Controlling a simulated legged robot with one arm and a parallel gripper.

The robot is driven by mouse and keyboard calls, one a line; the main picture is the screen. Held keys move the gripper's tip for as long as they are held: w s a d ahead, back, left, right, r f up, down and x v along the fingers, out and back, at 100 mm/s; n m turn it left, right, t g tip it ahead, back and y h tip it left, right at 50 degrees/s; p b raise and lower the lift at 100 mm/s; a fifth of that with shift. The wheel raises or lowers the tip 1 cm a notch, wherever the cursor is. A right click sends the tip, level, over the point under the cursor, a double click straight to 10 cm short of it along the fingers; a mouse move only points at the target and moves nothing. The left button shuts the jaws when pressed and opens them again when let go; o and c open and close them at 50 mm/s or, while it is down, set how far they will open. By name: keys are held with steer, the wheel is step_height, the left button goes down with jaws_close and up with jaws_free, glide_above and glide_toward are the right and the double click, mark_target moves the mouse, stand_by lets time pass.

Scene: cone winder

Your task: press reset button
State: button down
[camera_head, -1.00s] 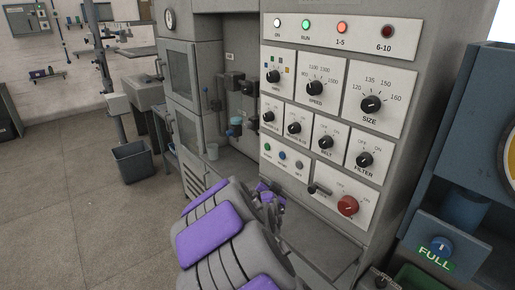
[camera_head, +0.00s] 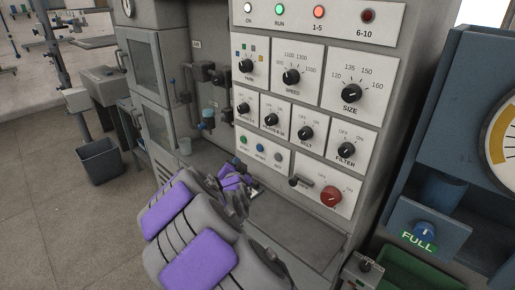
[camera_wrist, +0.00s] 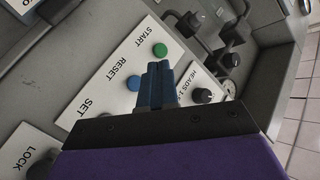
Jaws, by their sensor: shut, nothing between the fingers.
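The reset button (camera_head: 261,147) is a small blue round button in the middle of a white plate on the grey machine front, between a green start button (camera_head: 244,139) and a grey button (camera_head: 278,156). In the wrist view the blue reset button (camera_wrist: 134,83) sits beside the word RESET, with the green start button (camera_wrist: 160,49) above right. My gripper (camera_wrist: 158,66) is shut and empty. In that view its blue fingertips appear just right of the reset button and below the start button, without covering either. In the head view my gripper (camera_head: 254,191) is below the button plate.
Several black knobs surround the plate, including the filter knob (camera_head: 346,149). A black lever (camera_head: 300,182) and a red knob (camera_head: 331,196) are to the lower right. A blue unit marked FULL (camera_head: 424,228) stands at right. A dark bin (camera_head: 101,160) is on the floor at left.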

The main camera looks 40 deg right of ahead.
mark_target(260, 148)
steer(key=d+p, duration=0.4)
steer(key=d, duration=0.4)
steer(key=shift+w, duration=0.3)
steer(key=shift+f, duration=0.1)
stand_by(1.5)
steer(key=shift+d, duration=0.35)
steer(key=shift+d+p, duration=0.4)
steer(key=shift+p, duration=0.05)
stand_by(0.8)
steer(key=shift+a, duration=0.1)
steer(key=shift+s+a+b, duration=0.1)
steer(key=shift+a+b, duration=0.2)
steer(key=shift+a, duration=0.45)
